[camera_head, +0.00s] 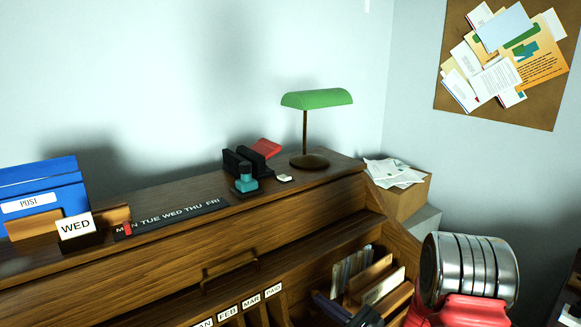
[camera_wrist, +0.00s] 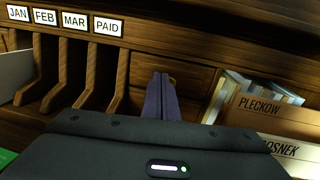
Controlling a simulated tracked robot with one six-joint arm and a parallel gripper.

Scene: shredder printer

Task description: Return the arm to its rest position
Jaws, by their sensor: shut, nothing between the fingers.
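My gripper (camera_wrist: 162,82) shows in the wrist view as dark fingers pressed together, with nothing between them. It points into the desk's lower compartment, between the slots marked JAN, FEB, MAR and PAID (camera_wrist: 93,25) and the files labelled PLECKOW (camera_wrist: 262,106). I cannot tell whether it touches anything. In the head view, my red and metal arm (camera_head: 468,272) fills the lower right. The dark fingers appear at the bottom edge beside the files, partly cut off.
The wooden desk (camera_head: 130,272) holds a green lamp (camera_head: 316,98), a teal stamp (camera_head: 246,180), a WED block (camera_head: 75,227) and a blue POST holder (camera_head: 45,185). A box of papers (camera_head: 405,197) stands right of the desk. A corkboard (camera_head: 470,100) hangs on the wall. Space above the desk's front looks clear.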

